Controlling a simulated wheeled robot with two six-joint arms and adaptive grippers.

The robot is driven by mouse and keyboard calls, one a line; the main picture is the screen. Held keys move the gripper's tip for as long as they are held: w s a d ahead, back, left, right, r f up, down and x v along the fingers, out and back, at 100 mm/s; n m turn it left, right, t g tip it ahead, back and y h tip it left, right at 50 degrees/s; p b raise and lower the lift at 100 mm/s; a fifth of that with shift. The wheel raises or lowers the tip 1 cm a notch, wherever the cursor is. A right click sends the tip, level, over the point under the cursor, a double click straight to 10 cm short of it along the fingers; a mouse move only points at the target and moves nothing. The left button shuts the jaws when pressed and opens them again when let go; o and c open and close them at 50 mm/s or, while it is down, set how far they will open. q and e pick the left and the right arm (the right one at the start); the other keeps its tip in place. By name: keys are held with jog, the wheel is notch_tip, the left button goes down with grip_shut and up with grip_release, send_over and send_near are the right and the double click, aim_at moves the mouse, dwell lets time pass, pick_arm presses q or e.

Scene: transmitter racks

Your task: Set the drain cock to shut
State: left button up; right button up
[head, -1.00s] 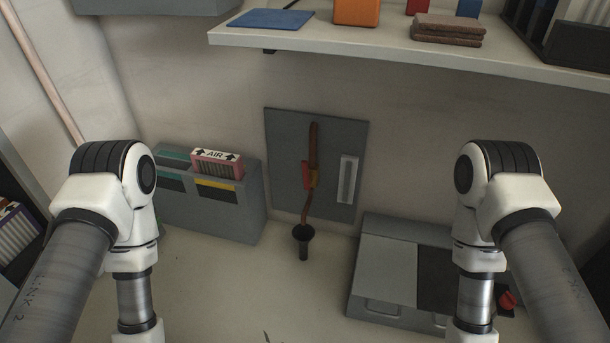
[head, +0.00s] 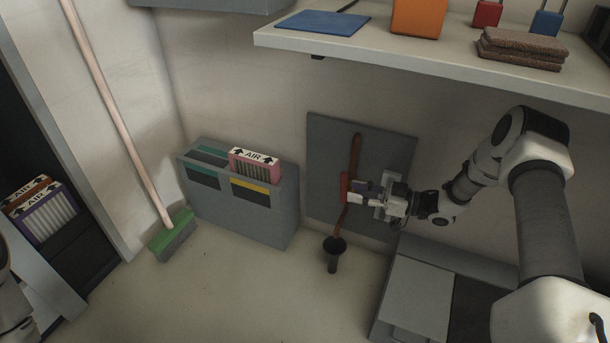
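The drain cock sits on a brown pipe (head: 355,155) that runs down a grey wall panel (head: 325,150). Its red handle (head: 344,186) stands roughly upright, along the left side of the pipe. My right gripper (head: 354,193) reaches in from the right, with its fingertips at the cock beside the red handle. The gripper hides the valve body and part of the pipe. I cannot tell whether the fingers touch the handle or how far apart they are. My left gripper is out of view.
A black drain funnel (head: 334,246) stands below the pipe. A grey filter box (head: 280,218) with a pink AIR filter (head: 255,164) is to the left, and a green broom (head: 174,235) beyond it. A shelf (head: 400,58) overhangs the panel. A grey case (head: 418,295) lies at lower right.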

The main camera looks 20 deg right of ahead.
jog(key=d+t, duration=0.1)
jog(key=d, duration=0.3)
jog(key=b, duration=0.5)
send_over(342, 201)
jog(key=shift+w+d+r+m+h, duration=0.1)
jog(key=shift+d+r+m+h, duration=0.1)
jog(key=shift+d+m+h, duration=0.2)
jog(key=shift+w+a+r, duration=0.1)
jog(key=shift+w+a, duration=0.1)
jog(key=shift+r, duration=0.1)
grip_shut()
